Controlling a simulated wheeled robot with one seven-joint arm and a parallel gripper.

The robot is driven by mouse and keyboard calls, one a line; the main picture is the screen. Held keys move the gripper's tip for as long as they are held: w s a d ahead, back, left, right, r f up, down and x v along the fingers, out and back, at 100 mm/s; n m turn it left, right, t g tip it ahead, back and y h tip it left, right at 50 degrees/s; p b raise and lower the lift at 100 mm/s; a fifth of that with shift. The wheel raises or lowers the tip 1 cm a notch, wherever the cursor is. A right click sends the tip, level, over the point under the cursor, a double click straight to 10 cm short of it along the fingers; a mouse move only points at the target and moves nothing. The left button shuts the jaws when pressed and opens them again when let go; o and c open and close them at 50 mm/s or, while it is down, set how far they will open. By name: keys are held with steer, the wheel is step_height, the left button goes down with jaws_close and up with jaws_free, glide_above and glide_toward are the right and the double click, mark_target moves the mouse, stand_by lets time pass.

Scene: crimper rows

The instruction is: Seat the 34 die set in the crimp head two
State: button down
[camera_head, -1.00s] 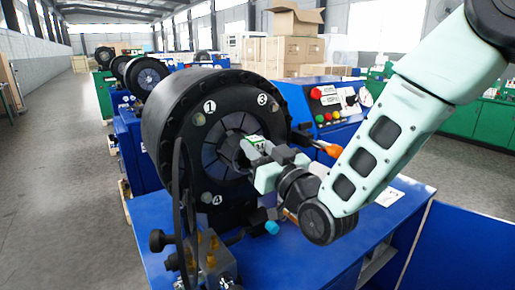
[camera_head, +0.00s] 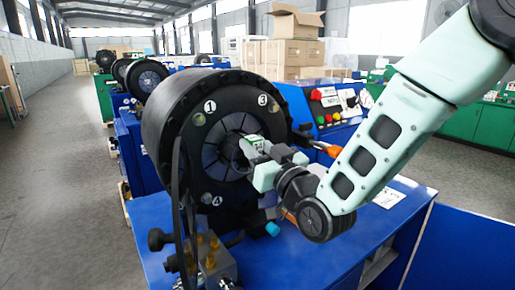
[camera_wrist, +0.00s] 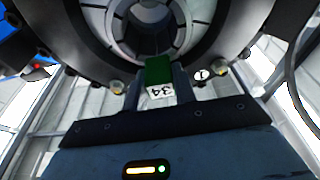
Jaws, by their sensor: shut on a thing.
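The die set marked 34 (camera_wrist: 158,72) is a small block with a green face and a white label, its digits upside down in the wrist view. It also shows in the head view (camera_head: 253,143). My gripper (camera_wrist: 158,88) is shut on it, one finger on each side. The near crimp head (camera_head: 205,188) is a large black ring with a round, segmented bore, also seen in the wrist view (camera_wrist: 90,60). The die set is in front of the bore's opening, right of its centre in the head view. Contact with the segments cannot be told.
Black hoses (camera_head: 180,200) and brass fittings (camera_head: 207,248) stand in front of the head at lower left. A control panel (camera_head: 338,112) with buttons is at right. More crimp heads (camera_head: 146,78) stand in a row behind. The blue bench top (camera_head: 300,262) is mostly clear.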

steer(key=shift+f+b+x, duration=0.15)
steer(key=shift+b+x, duration=0.15)
steer(key=shift+x, duration=0.7)
steer(key=shift+f+b+x, duration=0.2)
steer(key=shift+b+x, duration=0.05)
steer(key=shift+x, duration=0.75)
steer(key=shift+f+b+x, duration=0.15)
steer(key=shift+b+x, duration=0.15)
steer(key=shift+x, duration=0.7)
steer(key=c, duration=1)
jaws_free()
steer(key=shift+f, duration=0.1)
steer(key=shift+c, duration=0.2)
steer(key=shift+f, duration=0.25)
steer(key=shift+s+d+f, duration=0.1)
steer(key=shift+s+d, duration=0.1)
steer(key=shift+s, duration=0.05)
steer(key=b+v, duration=0.8)
steer(key=v, duration=0.8)
steer(key=shift+s+b, duration=0.25)
steer(key=shift+b, duration=0.15)
steer(key=shift+d, duration=0.15)
